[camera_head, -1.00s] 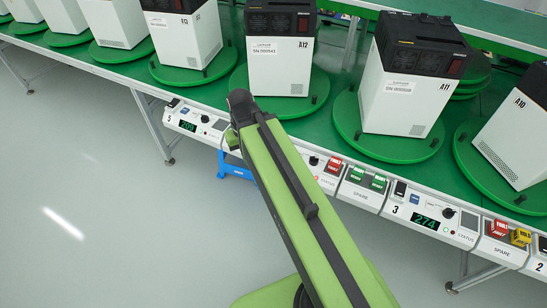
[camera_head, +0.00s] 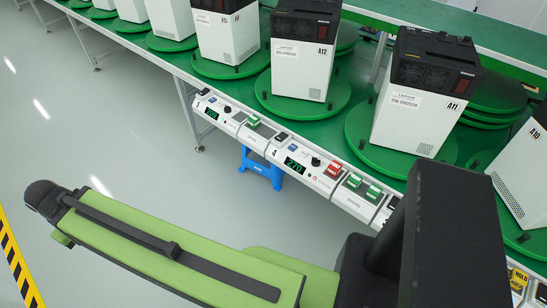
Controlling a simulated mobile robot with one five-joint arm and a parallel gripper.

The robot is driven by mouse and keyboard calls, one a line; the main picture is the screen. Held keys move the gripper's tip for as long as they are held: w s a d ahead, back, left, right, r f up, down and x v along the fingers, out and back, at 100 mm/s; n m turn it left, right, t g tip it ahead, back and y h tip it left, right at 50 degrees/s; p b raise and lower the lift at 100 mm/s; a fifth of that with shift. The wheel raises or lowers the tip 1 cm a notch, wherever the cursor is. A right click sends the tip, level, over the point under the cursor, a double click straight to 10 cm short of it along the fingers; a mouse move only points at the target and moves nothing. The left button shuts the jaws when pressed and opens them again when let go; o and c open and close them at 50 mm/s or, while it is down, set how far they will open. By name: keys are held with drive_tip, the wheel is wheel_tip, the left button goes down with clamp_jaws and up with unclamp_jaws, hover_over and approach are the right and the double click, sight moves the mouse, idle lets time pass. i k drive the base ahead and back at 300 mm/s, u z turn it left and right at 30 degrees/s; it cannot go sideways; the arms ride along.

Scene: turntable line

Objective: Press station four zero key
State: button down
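The station four panel (camera_head: 303,172) is on the front rail of the line, marked with a small 4. Its green display (camera_head: 295,165) appears to read 270. A small blue key (camera_head: 293,147) sits above the display, beside a black switch (camera_head: 281,137). A dark knob (camera_head: 315,161) is to the right. Lettering on the blue key is too small to read, so I cannot confirm it is the zero key. My green arm crosses the lower picture, below and apart from the panel. My gripper's fingertips do not show.
White and black units stand on green turntables (camera_head: 290,104) behind the rail. A blue stool (camera_head: 261,170) stands under the rail. Open floor lies to the left. A dark block of mine covers the lower right.

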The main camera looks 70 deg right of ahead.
sight(303, 153)
drive_tip(key=u, duration=0.4)
drive_tip(key=k, duration=0.95)
drive_tip(key=u, duration=0.05)
